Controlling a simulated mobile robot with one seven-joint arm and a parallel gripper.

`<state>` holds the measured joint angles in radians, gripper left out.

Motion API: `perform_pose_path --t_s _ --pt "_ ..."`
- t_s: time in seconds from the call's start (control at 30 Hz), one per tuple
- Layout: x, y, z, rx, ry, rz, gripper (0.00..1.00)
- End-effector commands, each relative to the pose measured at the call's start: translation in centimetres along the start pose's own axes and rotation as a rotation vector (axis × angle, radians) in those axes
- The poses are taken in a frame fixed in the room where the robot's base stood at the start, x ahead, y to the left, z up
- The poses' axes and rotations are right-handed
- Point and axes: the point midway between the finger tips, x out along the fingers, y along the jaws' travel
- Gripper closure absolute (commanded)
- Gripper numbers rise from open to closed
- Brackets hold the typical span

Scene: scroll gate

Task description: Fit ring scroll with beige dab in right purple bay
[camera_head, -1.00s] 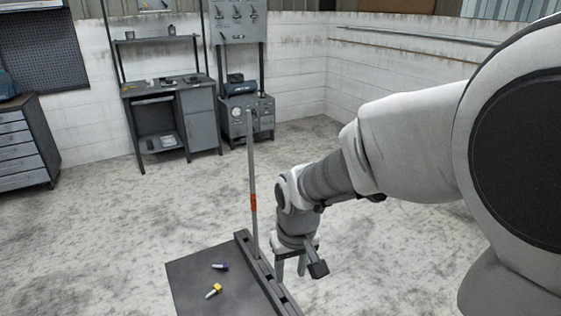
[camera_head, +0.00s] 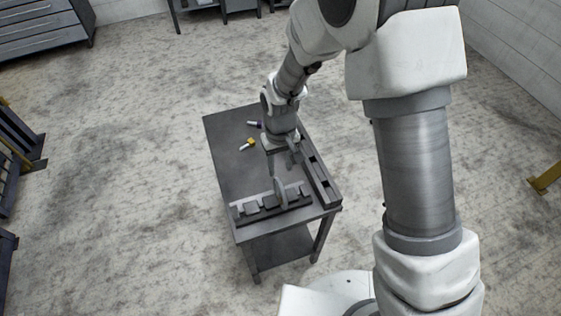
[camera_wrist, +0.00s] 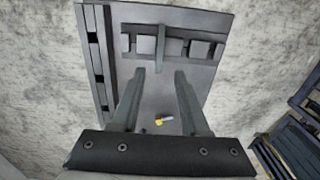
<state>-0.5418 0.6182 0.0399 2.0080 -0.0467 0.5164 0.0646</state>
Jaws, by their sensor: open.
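My gripper (camera_head: 282,165) hangs over the dark table (camera_head: 228,160), pointing down. In the wrist view its two fingers (camera_wrist: 158,76) are spread apart with nothing between them. Beyond the fingertips is a dark grey rack (camera_head: 252,208) with several square bays along one table edge; it also shows in the wrist view (camera_wrist: 200,48). A thin grey upright piece (camera_head: 280,190) stands at the rack; I cannot tell what it is. Two small pieces lie on the table, one yellow-ended (camera_head: 247,144), one purple-ended (camera_head: 254,124). I cannot make out a beige dab, a ring scroll or purple on any bay.
A long dark slotted rail (camera_head: 318,172) runs along the table's right edge, meeting the rack near the corner. The left part of the tabletop is clear. Dark racks (camera_head: 15,150) stand at far left and a yellow post (camera_head: 545,178) at far right.

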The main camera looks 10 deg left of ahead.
Motion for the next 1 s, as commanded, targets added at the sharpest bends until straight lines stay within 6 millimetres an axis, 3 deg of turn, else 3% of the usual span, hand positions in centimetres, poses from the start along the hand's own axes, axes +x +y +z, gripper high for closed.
perform_pose_path --t_s 0.03,0.6,0.8,1.0 --pt "1.1 0.0 0.1 0.0 -0.002 0.0 0.55" --pt "7.9 0.0 0.0 0.001 0.0 0.0 0.55" --pt "9.4 0.0 0.0 0.001 0.0 0.0 0.55" --pt "9.6 0.0 0.0 0.001 0.0 0.0 0.55"
